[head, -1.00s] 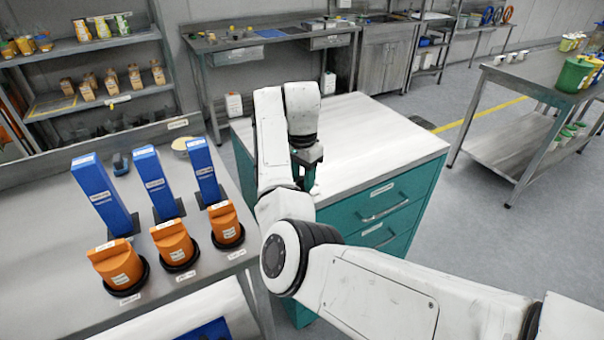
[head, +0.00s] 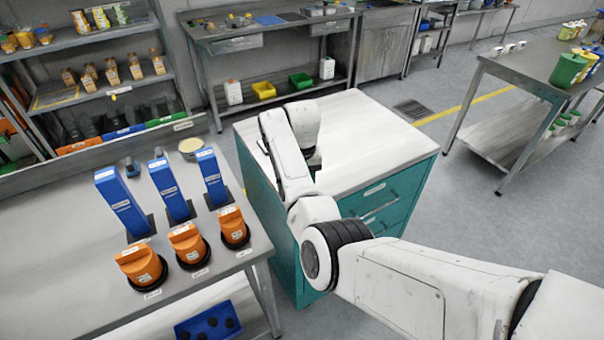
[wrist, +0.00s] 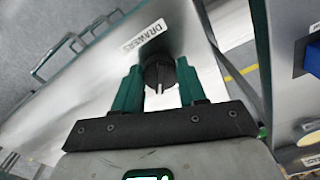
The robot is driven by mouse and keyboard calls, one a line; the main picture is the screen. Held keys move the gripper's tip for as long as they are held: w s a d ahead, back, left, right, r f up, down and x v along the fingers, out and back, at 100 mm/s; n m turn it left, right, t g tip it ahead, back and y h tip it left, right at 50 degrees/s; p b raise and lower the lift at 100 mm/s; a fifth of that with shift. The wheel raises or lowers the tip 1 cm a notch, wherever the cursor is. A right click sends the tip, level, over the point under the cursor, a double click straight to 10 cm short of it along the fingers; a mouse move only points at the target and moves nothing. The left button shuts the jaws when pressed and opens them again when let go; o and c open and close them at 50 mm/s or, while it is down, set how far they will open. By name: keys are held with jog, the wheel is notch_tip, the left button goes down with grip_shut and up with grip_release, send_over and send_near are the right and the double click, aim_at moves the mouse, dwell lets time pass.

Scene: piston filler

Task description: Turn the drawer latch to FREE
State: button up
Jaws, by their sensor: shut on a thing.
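The drawer latch is a round dark knob (wrist: 158,72) with a pale pointer mark, beside a white DRAWERS label (wrist: 143,35) on a grey panel in the wrist view. My gripper (wrist: 160,84) has its two green fingers on either side of the knob, shut on it. No FREE marking is readable. In the head view the teal drawer cabinet (head: 270,215) with a pale top stands in the middle. My arm reaches over it and hides the knob and most of the gripper.
Drawer handles (wrist: 68,52) show at the upper left of the wrist view. In the head view, a bench at left holds blue upright blocks (head: 122,205) and orange knobs (head: 140,264). A steel table (head: 520,75) stands at right. Floor right of the cabinet is clear.

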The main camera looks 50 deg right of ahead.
jog(key=n+p, duration=0.2)
jog(key=n, duration=0.2)
jog(key=shift+d+r, duration=0.1)
jog(key=shift+r, duration=0.05)
jog(key=shift+w+n+p, duration=0.1)
jog(key=shift+n+p, duration=0.55)
jog(key=shift+n, duration=0.95)
jog(key=o, duration=1.1)
jog(key=shift+c, duration=0.2)
notch_tip(320, 180, up, 11)
jog(key=b, duration=0.1)
jog(key=shift+f, duration=0.2)
jog(key=shift+f, duration=0.1)
